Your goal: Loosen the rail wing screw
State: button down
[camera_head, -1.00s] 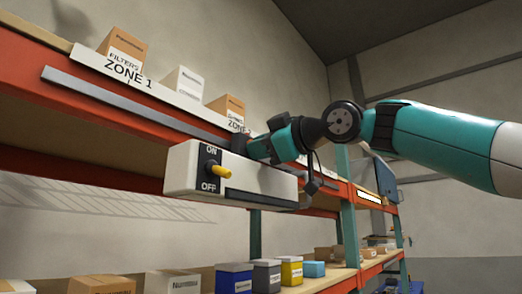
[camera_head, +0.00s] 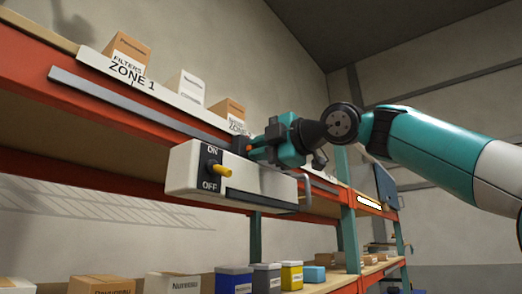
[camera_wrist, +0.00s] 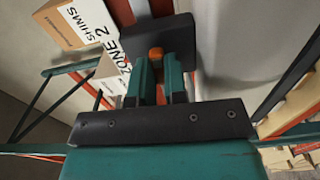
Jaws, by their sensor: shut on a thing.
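The orange wing screw (camera_wrist: 156,53) shows between my fingertips in the wrist view, against a dark clamp block (camera_wrist: 184,34). In the head view only a small orange bit of the screw (camera_head: 249,149) shows beside the clamp. My gripper (camera_head: 257,148) is shut on the screw; its teal fingers (camera_wrist: 156,72) stand on either side of it. The white console box (camera_head: 183,172) hangs below the grey rail (camera_head: 120,103). Its yellow lever (camera_head: 221,170) sticks out between the ON and OFF marks.
An orange shelf beam (camera_head: 75,99) runs behind the rail. A white ZONE 1 label strip (camera_head: 165,88) and several boxes are above it. A handle (camera_head: 307,190) is at the console's right end. Lower shelf boxes stand below. Open space lies in front of the console.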

jog(key=shift+r+n, duration=0.15)
jog(key=shift+n, duration=0.15)
dwell(0.4)
jog(key=c, duration=1.1)
grip_release()
jog(key=shift+a, duration=0.15)
jog(key=shift+c, duration=0.2)
jog(key=shift+d, duration=0.2)
jog(key=b+v, duration=0.4)
jog(key=v, duration=1.3)
